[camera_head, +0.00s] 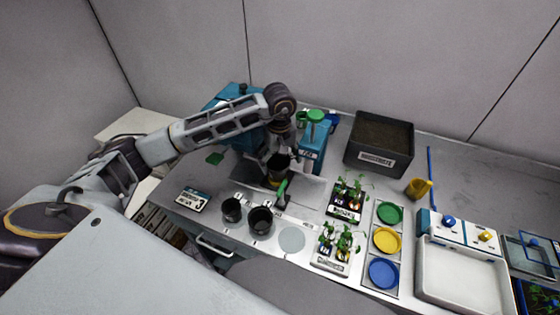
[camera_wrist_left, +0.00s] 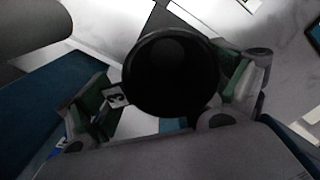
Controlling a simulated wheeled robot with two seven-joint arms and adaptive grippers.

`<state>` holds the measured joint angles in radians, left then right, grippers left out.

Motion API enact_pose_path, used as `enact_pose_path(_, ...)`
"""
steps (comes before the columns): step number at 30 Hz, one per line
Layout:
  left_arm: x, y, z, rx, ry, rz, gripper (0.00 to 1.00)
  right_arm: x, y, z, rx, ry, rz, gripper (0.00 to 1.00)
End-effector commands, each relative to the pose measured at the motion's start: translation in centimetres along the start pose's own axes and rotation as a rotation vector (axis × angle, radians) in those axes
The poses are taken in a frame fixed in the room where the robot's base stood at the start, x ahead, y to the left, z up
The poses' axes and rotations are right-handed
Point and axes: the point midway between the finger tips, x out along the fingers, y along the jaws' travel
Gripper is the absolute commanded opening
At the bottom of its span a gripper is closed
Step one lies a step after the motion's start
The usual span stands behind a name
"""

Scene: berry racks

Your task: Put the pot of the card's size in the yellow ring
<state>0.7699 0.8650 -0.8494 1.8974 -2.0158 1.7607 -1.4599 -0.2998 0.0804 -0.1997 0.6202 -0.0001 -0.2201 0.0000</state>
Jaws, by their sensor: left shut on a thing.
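My left gripper (camera_head: 279,173) is shut on a black pot (camera_head: 280,161), held upright-looking near the blue machine. In the left wrist view the pot (camera_wrist_left: 172,75) sits between the green-padded fingers, its dark open mouth facing the camera, with a small white numbered tag (camera_wrist_left: 117,96) beside it. The card (camera_head: 192,199) lies on the left of the bench and appears to show a 3. Two other black pots, one (camera_head: 232,210) and another (camera_head: 261,220), stand on the front strip. The yellow ring (camera_head: 387,240) lies between the green ring (camera_head: 389,213) and the blue ring (camera_head: 383,273). My right gripper is out of view.
A bare round grey spot (camera_head: 292,239) is right of the standing pots. Seedling trays, one (camera_head: 346,212) and another (camera_head: 330,265), stand left of the rings. A dark soil box (camera_head: 378,165) is behind. A yellow scoop (camera_head: 418,188) and a white tray (camera_head: 462,275) lie right.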

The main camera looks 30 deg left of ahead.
Motion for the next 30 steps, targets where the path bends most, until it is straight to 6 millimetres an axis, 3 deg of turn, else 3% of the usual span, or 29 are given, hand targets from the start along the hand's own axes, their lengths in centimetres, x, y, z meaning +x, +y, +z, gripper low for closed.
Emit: enact_pose_path(30,0.21,-0.03,0.01,0.000,0.000,0.000,0.74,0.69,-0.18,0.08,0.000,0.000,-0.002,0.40)
